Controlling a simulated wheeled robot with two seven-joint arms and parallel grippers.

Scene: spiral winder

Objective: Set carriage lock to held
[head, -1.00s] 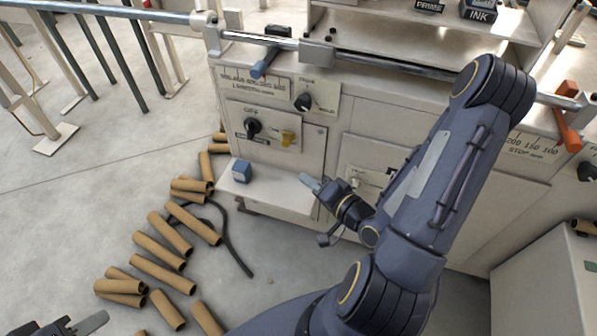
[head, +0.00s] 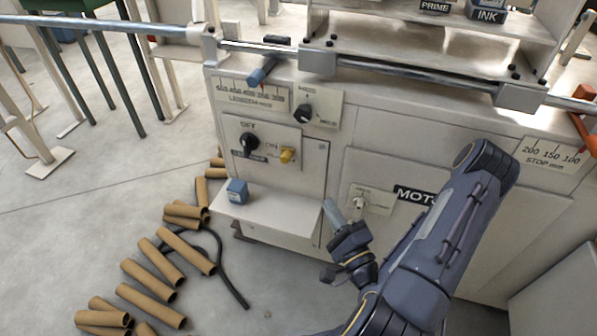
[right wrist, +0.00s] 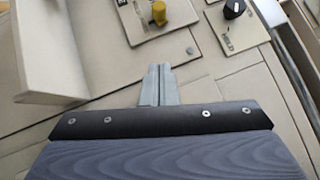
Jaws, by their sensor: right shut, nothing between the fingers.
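A black knob (head: 304,113) on a small cream plate is on the cabinet front, below the rail. In the right wrist view the same kind of black knob (right wrist: 234,9) shows at the top, with a "HELD" label beside it. Its exact pointer setting is too small to tell. My right gripper (head: 330,208) is shut and empty, low in front of the cabinet beside the small shelf's right end, below and apart from the knob. Its closed fingers (right wrist: 160,84) point toward the panel in the right wrist view. My left gripper is out of view.
Left of and below the knob are a black OFF/ON switch (head: 249,144) and a yellow knob (head: 287,155). A blue box (head: 237,191) stands on the small shelf (head: 275,218). Cardboard tubes (head: 187,250) lie on the floor.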

